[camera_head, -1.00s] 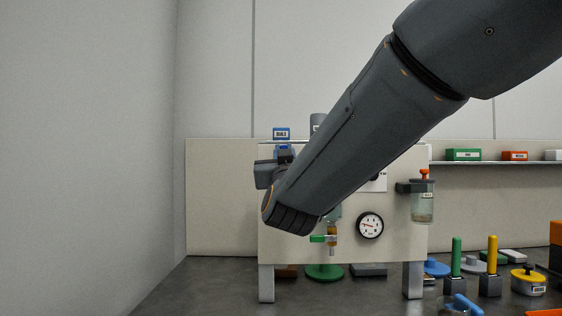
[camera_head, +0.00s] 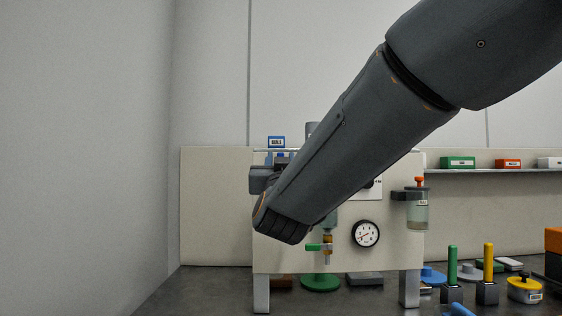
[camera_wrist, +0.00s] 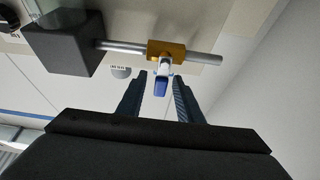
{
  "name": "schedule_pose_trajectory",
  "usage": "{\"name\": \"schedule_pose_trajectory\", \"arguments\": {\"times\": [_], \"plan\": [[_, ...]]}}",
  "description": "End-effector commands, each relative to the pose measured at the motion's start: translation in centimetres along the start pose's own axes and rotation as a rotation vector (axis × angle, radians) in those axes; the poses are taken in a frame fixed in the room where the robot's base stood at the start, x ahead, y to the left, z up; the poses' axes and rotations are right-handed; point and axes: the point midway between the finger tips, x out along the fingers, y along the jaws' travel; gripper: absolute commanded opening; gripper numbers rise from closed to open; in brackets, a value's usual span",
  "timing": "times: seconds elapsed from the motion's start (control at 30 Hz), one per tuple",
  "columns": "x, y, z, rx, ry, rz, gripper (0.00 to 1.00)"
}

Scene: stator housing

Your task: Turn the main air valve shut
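The main air valve shows in the wrist view as a brass body (camera_wrist: 166,49) on a steel pipe, with a blue-tipped lever (camera_wrist: 160,86). The lever stands across the pipe, pointing toward my palm. My gripper (camera_wrist: 159,75) is open, its two fingers on either side of the lever with a visible gap on each side. In the head view my arm hides most of the valve and the fingers. A round pressure gauge (camera_head: 366,234) sits on the cream panel (camera_head: 400,250), its needle pointing to the lower left.
A small green-handled valve (camera_head: 319,247) hangs below my wrist. A clear bowl (camera_head: 417,212) with a red top is mounted at the panel's right. Green (camera_head: 452,265) and yellow (camera_head: 488,262) upright handles stand on the table at right. A dark block (camera_wrist: 65,45) is on the pipe.

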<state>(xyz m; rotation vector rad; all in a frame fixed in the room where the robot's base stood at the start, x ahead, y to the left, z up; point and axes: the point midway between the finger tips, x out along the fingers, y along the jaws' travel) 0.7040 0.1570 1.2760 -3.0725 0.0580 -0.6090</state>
Motion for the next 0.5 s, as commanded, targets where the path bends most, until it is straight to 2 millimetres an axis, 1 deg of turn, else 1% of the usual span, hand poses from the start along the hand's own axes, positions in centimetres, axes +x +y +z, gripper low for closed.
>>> {"name": "schedule_pose_trajectory", "arguments": {"times": [0.17,0.27,0.37,0.5], "plan": [[0.0,0.0,-0.1,0.0,0.001,0.0,0.33],[-0.4,-0.1,-0.1,0.0,0.002,-0.001,0.33],[-1.6,-0.1,-0.1,0.0,0.001,-0.002,0.33],[-4.0,-0.1,-0.1,0.001,0.001,-0.002,0.33]]}}
